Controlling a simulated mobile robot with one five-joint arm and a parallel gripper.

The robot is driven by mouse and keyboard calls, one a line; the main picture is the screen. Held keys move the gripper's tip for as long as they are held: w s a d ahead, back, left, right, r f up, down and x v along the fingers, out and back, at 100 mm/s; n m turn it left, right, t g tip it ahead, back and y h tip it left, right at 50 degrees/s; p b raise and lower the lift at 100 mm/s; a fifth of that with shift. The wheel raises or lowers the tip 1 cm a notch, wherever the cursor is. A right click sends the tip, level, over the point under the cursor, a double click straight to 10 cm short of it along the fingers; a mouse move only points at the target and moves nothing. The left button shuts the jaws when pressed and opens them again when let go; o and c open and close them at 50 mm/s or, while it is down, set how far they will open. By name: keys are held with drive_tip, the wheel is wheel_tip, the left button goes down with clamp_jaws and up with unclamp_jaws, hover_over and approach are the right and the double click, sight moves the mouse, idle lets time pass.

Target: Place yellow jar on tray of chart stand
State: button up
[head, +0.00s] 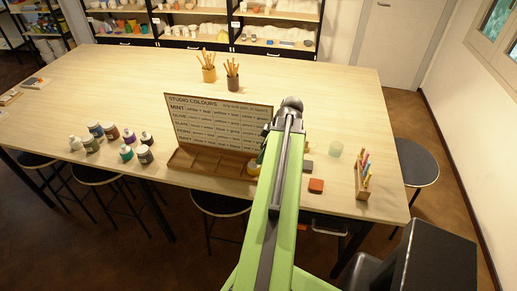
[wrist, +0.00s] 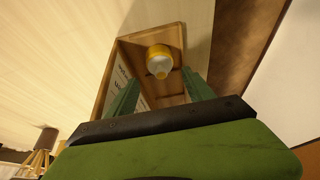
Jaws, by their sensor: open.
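In the wrist view the jar (wrist: 159,54) has a pale shoulder and a yellow tip. It appears upright inside the end compartment of the tray (wrist: 122,47). My gripper (wrist: 160,88) is open, with its two green fingers apart and the jar showing just beyond and between the tips. No finger is seen touching it. My arm hides most of the gripper in the head view.
Several paint bottles (head: 110,142) stand left of the stand. Two brush pots (head: 220,76) stand behind it. The table's left and back areas are mostly clear.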

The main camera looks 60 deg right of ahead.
drive_tip(key=p+v, duration=0.1)
drive_tip(key=v, duration=0.1)
drive_tip(key=shift+s+r, duration=0.15)
drive_tip(key=shift+r, duration=0.15)
drive_tip(key=w+a+f+m+g, duration=0.1)
drive_tip(key=w+a+g, duration=0.2)
drive_tip(key=w+a, duration=1.65)
drive_tip(key=w+a+m, duration=0.1)
drive_tip(key=w+a, duration=0.2)
drive_tip(key=a, duration=1.2)
drive_tip(key=w+a+m+g+h, duration=0.1)
drive_tip(key=w+a, duration=0.2)
drive_tip(key=a, duration=1.2)
drive_tip(key=shift+w+a+f+m, duration=0.25)
drive_tip(key=shift+f+m, duration=0.05)
drive_tip(key=shift+f, duration=0.1)
